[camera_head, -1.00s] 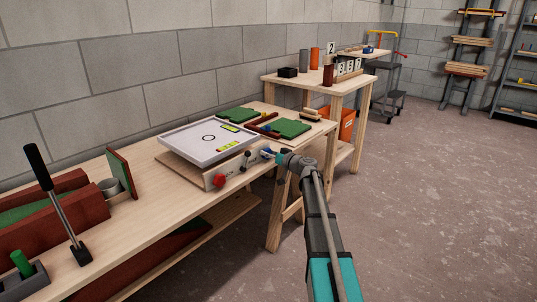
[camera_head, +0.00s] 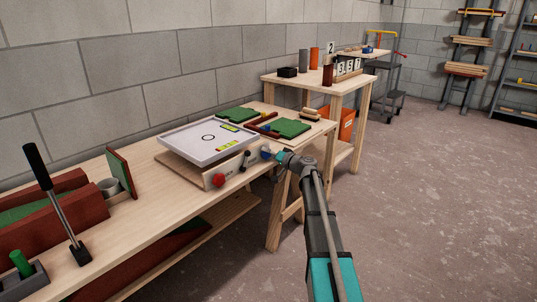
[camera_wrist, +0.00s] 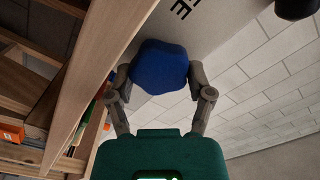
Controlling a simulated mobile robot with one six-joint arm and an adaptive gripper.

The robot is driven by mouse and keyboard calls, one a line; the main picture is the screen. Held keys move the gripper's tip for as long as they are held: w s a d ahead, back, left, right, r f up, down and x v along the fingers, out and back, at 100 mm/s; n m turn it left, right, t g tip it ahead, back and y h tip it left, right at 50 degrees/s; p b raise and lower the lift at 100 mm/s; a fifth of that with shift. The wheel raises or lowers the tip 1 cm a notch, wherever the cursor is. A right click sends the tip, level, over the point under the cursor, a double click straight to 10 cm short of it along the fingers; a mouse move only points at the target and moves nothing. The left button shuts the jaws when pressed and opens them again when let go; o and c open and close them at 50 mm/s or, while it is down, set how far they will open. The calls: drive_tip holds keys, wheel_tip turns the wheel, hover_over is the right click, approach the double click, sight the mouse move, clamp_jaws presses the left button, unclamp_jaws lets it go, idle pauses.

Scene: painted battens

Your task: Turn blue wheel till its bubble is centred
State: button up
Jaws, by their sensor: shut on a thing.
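The blue wheel (camera_wrist: 160,66) sits between my gripper's two fingers (camera_wrist: 158,84) in the wrist view, with a finger against each side. In the head view the blue wheel (camera_head: 266,153) is at the right end of the wooden base's front, and my gripper (camera_head: 274,155) reaches it from the right. A pale tilting plate (camera_head: 185,142) with a black circle stands on that base. Two yellow-green bubble vials lie on it, one near the front edge (camera_head: 229,146) and one at the back right (camera_head: 229,127). The bubbles are too small to place.
A red wheel (camera_head: 218,180) and a black knob (camera_head: 246,160) are on the same base front, left of the blue wheel. Green boards (camera_head: 291,128) lie behind on the workbench (camera_head: 150,205). A lever (camera_head: 58,205) stands at left. The floor at right is clear.

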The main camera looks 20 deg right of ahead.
drive_tip(key=shift+w+m, duration=0.1)
drive_tip(key=shift+m, duration=0.5)
drive_tip(key=o, duration=1.1)
drive_tip(key=shift+n, duration=0.5)
